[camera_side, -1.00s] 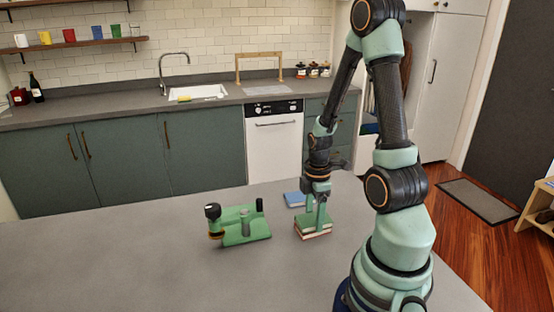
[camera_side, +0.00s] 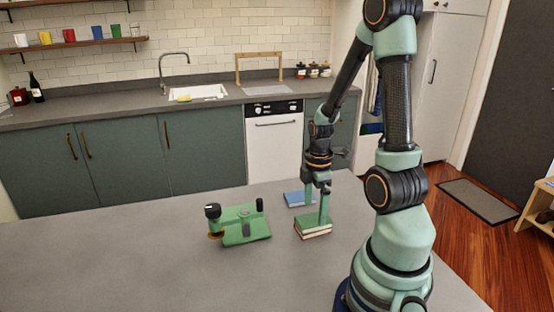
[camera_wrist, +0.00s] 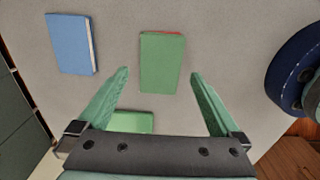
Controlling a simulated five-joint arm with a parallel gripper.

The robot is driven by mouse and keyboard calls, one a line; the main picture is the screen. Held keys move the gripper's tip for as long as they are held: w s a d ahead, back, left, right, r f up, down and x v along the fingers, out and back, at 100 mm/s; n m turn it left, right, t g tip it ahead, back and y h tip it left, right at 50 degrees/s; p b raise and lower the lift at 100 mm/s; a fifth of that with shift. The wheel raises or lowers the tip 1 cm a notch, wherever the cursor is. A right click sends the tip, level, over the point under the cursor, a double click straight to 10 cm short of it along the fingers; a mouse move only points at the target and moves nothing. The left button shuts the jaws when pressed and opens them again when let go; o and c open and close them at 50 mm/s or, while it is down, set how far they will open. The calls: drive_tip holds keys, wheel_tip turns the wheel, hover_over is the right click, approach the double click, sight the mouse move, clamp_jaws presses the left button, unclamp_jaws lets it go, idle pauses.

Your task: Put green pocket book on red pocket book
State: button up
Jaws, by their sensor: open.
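The green pocket book (camera_side: 314,223) lies flat on the red pocket book (camera_side: 317,234) on the grey table. In the wrist view the green book (camera_wrist: 162,64) covers nearly all of the red one, and only a thin red strip (camera_wrist: 170,33) shows at its far edge. My gripper (camera_side: 316,213) is open above the stack, pointing down. In the wrist view its two fingers (camera_wrist: 159,74) are wide apart, with the green book between and beyond their tips and a gap on each side. Nothing is held.
A blue book (camera_side: 299,199) lies flat behind the stack, close by; it also shows in the wrist view (camera_wrist: 68,44). A green device with dark knobs (camera_side: 240,225) stands to the left. The table's front left is clear.

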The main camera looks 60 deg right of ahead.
sight(313, 219)
wheel_tip(313, 219, up, 9)
drive_tip(key=w+a+r+m+t, duration=0.2)
drive_tip(key=w+a+r+m, duration=0.1)
drive_tip(key=a, duration=0.6)
drive_tip(key=w+a+r+m+t, duration=0.3)
drive_tip(key=a+r+m, duration=0.3)
drive_tip(key=a, duration=0.4)
drive_tip(key=shift+w+r+t, duration=0.3)
drive_tip(key=shift+w+r, duration=0.3)
drive_tip(key=shift+r, duration=0.25)
